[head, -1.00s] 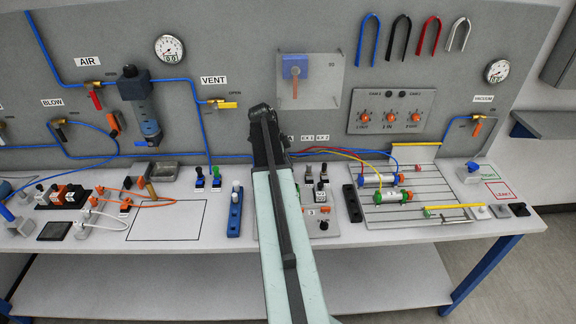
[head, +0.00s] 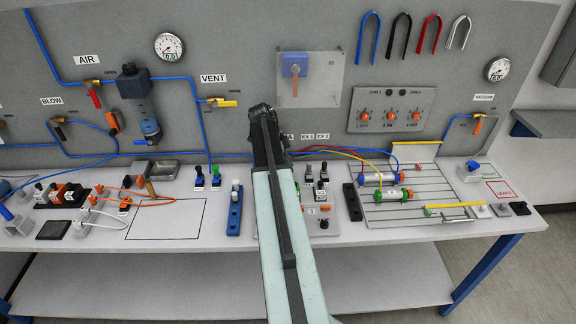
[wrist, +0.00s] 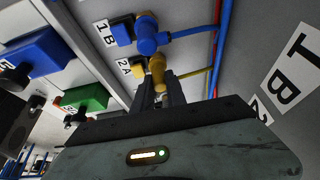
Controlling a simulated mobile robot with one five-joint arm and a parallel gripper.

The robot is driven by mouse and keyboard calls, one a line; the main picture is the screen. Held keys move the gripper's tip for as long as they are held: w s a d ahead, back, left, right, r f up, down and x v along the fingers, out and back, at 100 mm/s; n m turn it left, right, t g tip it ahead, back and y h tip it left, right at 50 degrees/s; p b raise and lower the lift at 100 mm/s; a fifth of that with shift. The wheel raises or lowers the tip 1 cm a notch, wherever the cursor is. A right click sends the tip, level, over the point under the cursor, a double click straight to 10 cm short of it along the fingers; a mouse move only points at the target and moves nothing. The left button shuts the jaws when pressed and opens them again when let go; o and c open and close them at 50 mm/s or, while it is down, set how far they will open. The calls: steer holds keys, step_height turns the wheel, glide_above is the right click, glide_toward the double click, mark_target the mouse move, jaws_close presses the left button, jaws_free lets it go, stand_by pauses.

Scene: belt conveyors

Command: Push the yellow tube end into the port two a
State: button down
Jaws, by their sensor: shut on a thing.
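In the wrist view, my gripper (wrist: 161,90) is shut on the yellow tube end (wrist: 157,70). The yellow end is beside the block with the 2 A label (wrist: 123,68). Whether it is seated in port two a or only against it, I cannot tell; the port's mouth is hidden. In the head view, my arm covers the gripper, the yellow end and the port. The yellow tube (head: 340,152) shows to the right of my arm, running toward the cylinders.
In the wrist view, a blue elbow fitting (wrist: 147,38) with a blue tube sits close above, by the 1 B label (wrist: 103,32). A green block (wrist: 85,97) and a blue block (wrist: 42,50) lie to the left. A red tube (wrist: 216,60) runs close on the right.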

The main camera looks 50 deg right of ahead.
steer(key=c, duration=0.9)
jaws_free()
step_height(320, 180, up, 7)
steer(key=p, duration=0.7)
steer(key=shift+r, duration=0.1)
